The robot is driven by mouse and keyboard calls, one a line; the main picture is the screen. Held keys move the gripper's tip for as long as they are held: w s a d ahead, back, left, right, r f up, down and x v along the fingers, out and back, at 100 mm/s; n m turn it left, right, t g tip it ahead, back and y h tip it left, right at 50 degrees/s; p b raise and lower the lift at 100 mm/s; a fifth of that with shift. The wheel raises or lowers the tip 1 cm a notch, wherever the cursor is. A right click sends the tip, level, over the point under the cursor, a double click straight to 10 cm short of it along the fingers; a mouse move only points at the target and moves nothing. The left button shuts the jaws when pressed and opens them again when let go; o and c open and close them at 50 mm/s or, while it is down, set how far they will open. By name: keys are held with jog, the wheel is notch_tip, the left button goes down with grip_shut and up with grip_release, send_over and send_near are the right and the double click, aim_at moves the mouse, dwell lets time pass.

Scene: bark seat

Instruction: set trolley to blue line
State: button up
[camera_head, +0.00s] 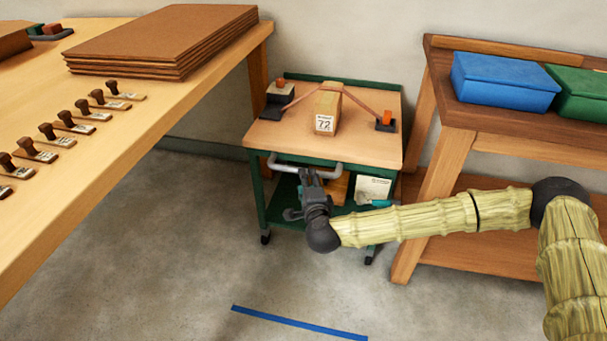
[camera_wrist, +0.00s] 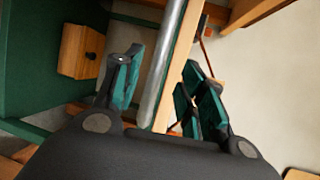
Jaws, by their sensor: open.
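The trolley (camera_head: 375,147) has a wooden top and a green frame on dark castors. It stands between the long table and the wooden bench. Its grey handle bar (camera_head: 290,168) runs along the front edge. The blue line (camera_head: 298,323) lies on the floor in front of the trolley, apart from it. My gripper (camera_head: 309,176) is at the handle. In the wrist view my gripper (camera_wrist: 160,92) is open, and the handle bar (camera_wrist: 170,65) passes between its fingers. I cannot tell whether a finger touches the bar.
A wooden block marked 72 (camera_head: 326,108) stands on the trolley top, with a strap over it. The long table (camera_head: 130,150) with stamps and brown sheets is at left. The bench (camera_head: 455,145) with blue and green boxes is close at right. The floor before the trolley is clear.

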jog(key=b+x, duration=0.1)
jog(key=x, duration=0.5)
jog(key=shift+w+a+f, duration=0.1)
jog(key=shift+w+f, duration=0.05)
jog(key=shift+w, duration=0.15)
grip_shut()
